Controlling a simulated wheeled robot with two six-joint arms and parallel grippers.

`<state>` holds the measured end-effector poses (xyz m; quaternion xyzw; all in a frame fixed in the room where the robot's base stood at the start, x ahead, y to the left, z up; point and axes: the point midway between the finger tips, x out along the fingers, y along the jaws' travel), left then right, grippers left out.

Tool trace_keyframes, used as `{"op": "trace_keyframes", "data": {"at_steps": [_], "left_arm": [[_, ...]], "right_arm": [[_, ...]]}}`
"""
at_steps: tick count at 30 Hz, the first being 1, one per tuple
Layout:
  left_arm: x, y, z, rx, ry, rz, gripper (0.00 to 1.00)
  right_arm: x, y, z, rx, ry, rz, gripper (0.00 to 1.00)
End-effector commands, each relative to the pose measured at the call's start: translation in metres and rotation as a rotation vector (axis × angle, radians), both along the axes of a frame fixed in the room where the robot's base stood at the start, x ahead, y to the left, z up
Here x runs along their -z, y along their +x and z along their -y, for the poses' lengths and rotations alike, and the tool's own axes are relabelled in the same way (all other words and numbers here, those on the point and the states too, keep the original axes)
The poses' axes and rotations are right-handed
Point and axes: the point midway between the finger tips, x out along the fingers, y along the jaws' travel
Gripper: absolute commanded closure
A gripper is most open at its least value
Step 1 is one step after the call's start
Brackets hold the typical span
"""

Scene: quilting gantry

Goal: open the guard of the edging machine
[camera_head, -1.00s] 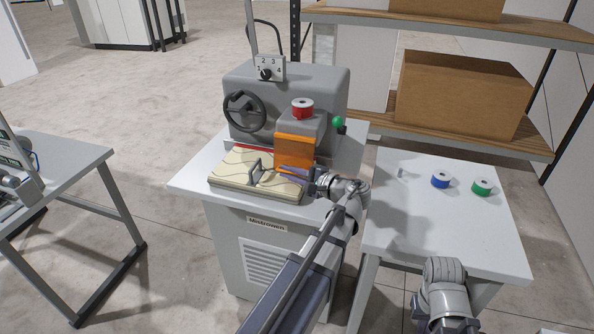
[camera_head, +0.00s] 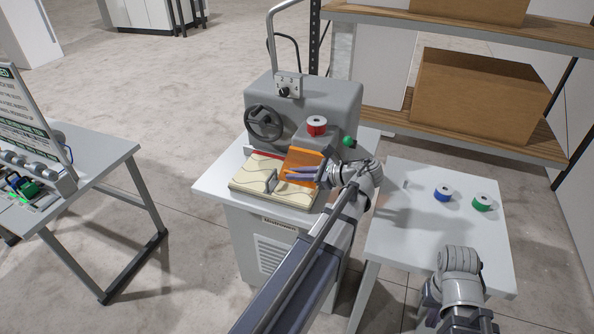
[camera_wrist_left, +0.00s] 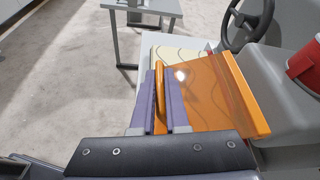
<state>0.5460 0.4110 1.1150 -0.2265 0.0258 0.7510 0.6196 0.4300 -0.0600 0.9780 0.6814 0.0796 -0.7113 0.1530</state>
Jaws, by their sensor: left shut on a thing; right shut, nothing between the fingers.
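The edging machine (camera_head: 302,105) is a grey housing on a white-topped cabinet. Its orange guard (camera_head: 302,160) is tilted outward above the cream patterned quilt piece (camera_head: 250,178). In the left wrist view the guard (camera_wrist_left: 205,92) is a translucent orange plate with a bar handle (camera_wrist_left: 160,88) along one edge. My left gripper (camera_head: 291,174) is shut on that handle; its two purple fingers (camera_wrist_left: 160,100) lie on either side of the bar. My right arm shows at the lower right, but its fingertips are outside the frame.
The white side table (camera_head: 420,225) carries a blue spool (camera_head: 443,194) and a green spool (camera_head: 482,202).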

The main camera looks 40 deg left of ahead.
Motion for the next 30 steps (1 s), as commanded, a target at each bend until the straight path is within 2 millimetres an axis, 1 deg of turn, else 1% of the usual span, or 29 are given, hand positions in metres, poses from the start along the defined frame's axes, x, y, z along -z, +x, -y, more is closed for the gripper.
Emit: {"op": "trace_keyframes", "data": {"at_steps": [1, 3, 12, 30], "left_arm": [[-0.009, -0.001, 0.000, -0.002, 0.001, -0.002, 1.00], [-0.014, -0.001, 0.000, -0.002, 0.001, 0.001, 1.00], [-0.027, 0.001, -0.001, -0.002, 0.001, 0.005, 1.00], [-0.030, 0.003, -0.001, -0.001, 0.002, 0.007, 1.00]], "right_arm": [[-0.009, 0.000, 0.000, 0.000, 0.000, 0.000, 1.00], [-0.014, 0.000, 0.000, -0.001, 0.000, 0.000, 1.00], [-0.027, 0.000, 0.000, -0.001, 0.000, 0.000, 1.00], [-0.030, 0.000, 0.000, -0.001, 0.000, 0.000, 1.00]]}}
